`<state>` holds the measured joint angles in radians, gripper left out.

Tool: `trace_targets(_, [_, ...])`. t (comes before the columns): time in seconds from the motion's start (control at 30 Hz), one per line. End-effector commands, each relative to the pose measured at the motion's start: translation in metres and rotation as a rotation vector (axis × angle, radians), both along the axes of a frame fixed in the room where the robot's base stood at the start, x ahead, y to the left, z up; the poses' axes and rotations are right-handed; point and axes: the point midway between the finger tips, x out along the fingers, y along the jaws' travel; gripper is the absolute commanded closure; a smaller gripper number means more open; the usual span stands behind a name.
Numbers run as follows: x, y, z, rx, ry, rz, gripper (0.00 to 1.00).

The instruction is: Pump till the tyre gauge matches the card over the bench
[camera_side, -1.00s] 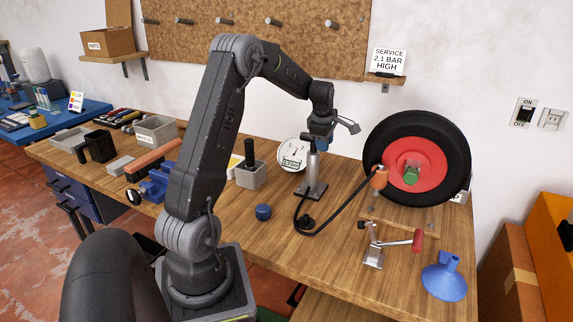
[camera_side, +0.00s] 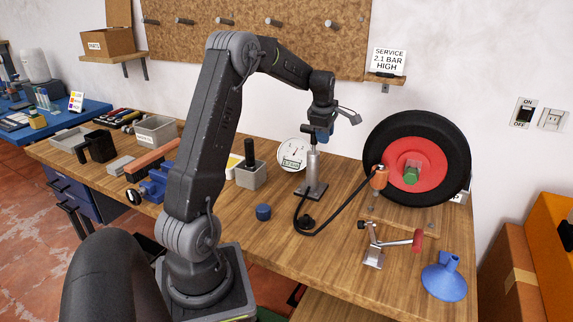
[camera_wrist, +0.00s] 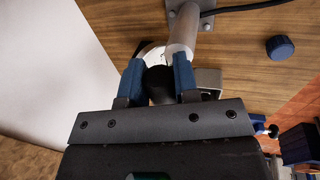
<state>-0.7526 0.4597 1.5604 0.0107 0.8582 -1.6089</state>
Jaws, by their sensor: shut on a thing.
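A hand pump with a silver barrel (camera_side: 313,167) stands upright on a dark base plate on the bench. My gripper (camera_side: 321,134) is at its top, shut on the pump's dark handle. In the wrist view my gripper's blue fingers (camera_wrist: 159,78) close around the round black handle (camera_wrist: 160,84). A white gauge (camera_side: 290,151) stands just left of the pump; its small readout is too small to read surely. The card (camera_side: 390,61) on the wall reads "SERVICE 2.1 BAR HIGH". A black tyre (camera_side: 376,137) on a red wheel stands right of the pump.
A black hose (camera_side: 335,220) runs from the pump to an orange connector (camera_side: 379,178) by the wheel. A blue cap (camera_side: 263,212), a red-handled clamp (camera_side: 374,250) and a blue funnel (camera_side: 443,277) sit in front. A grey box (camera_side: 251,177) stands left of the gauge.

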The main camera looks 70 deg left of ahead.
Motion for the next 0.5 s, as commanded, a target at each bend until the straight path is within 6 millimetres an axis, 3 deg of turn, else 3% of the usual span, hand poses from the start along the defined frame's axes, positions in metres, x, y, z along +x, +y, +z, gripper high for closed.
trace_targets(0.17, [-0.001,-0.001,-0.026,-0.004,0.004,0.000,1.00])
trace_targets(0.5, [0.000,0.000,-0.027,-0.002,0.002,0.000,1.00])
